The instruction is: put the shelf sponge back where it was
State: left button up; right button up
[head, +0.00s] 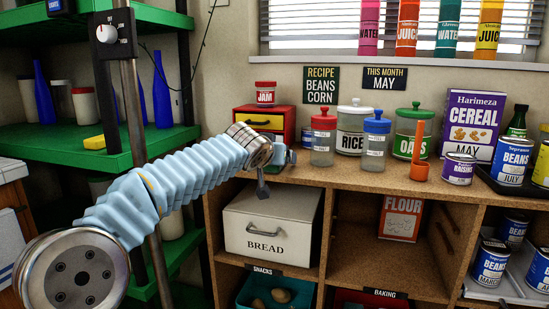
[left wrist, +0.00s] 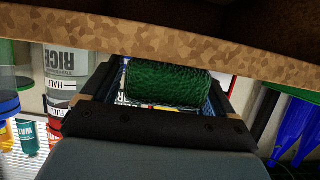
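My left gripper (head: 282,157) is over the front edge of the wooden counter, above the bread box; its fingers are hard to make out in the head view. In the left wrist view, a dark green, rough-textured block (left wrist: 168,84), like the scouring face of a sponge, lies between the fingers of my left gripper (left wrist: 166,88), which look shut on it. Some blue shows at its sides. A yellow sponge-like block (head: 93,142) lies on the green shelf at the left. My right gripper is not in view.
The counter (head: 335,176) holds a red drawer box (head: 262,120), a rice jar (head: 355,141), an oats jar (head: 405,147) and a cereal box (head: 470,122). Below is a bread box (head: 268,225). Blue bottles (head: 43,96) stand on the green shelf. A pole (head: 135,110) stands before the shelf.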

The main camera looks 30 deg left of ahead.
pick_arm(q)
jog(key=shift+r, duration=0.15)
jog(key=v, duration=1.2)
jog(key=shift+b, duration=0.3)
